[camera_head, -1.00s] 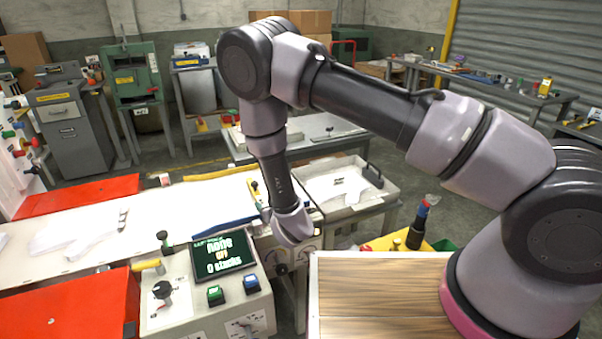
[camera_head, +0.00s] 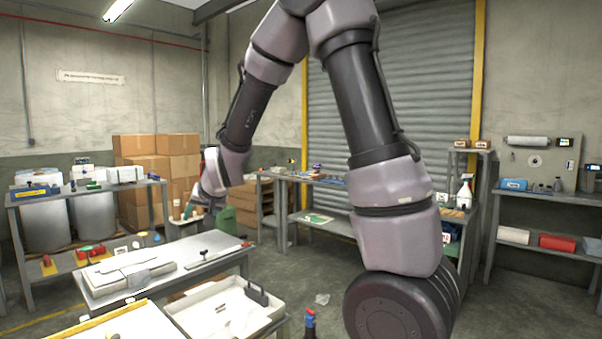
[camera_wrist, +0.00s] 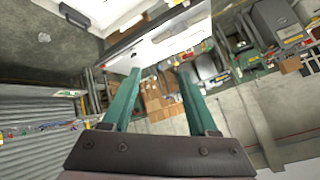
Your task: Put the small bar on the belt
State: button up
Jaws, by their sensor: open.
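My gripper (camera_head: 190,212) is at the left of the head view, raised above the back of a grey table, with its fingers apart. In the wrist view, its two green fingers (camera_wrist: 158,85) are spread with nothing between them. I cannot pick out the small bar for certain in either view. A white surface with a yellow edge (camera_head: 130,318) at the bottom left of the head view looks like the end of the belt; most of it is out of frame.
A white tray (camera_head: 180,316) with a dark handle stands beside the belt end. Behind it is the grey table (camera_head: 170,262), with a flat pale device and a thin strip on top. Cardboard boxes (camera_head: 155,165) and shelves stand farther back. Open floor (camera_head: 300,262) lies right of the table.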

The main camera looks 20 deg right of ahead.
jog(key=s+d+r+m+g, duration=0.1)
jog(key=s+d+r, duration=1.2)
jog(key=s+d, duration=0.2)
jog(key=s, duration=0.4)
jog(key=s+d+r+m+g+h, duration=0.1)
jog(key=s+d+r, duration=0.1)
jog(key=s, duration=0.5)
jog(key=shift+s+d, duration=0.4)
jog(key=shift+d, duration=0.25)
